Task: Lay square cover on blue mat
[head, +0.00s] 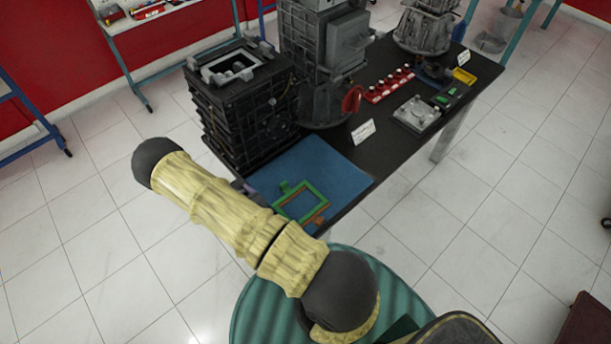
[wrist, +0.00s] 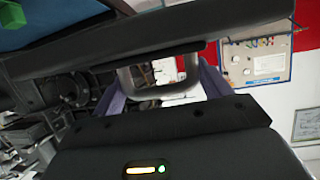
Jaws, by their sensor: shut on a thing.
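My gripper (wrist: 161,88) shows two purple fingers in the wrist view, shut on a grey, rounded frame-like piece that I take for the square cover (wrist: 126,82). Part of this piece is hidden behind dark shapes. In the head view my arm hides the held piece; a purple sliver shows beside the mat's left edge. The blue mat (head: 332,160) lies on the near left end of the black table. Its blue also shows at the upper left of the wrist view (wrist: 50,22).
A green frame (head: 281,207) and an orange-brown piece (head: 319,217) lie on the mat's near part. A black ribbed engine block (head: 235,125) stands behind the mat. A white card (head: 363,131) and a red knob rack (head: 389,86) are further right. The mat's right part is bare.

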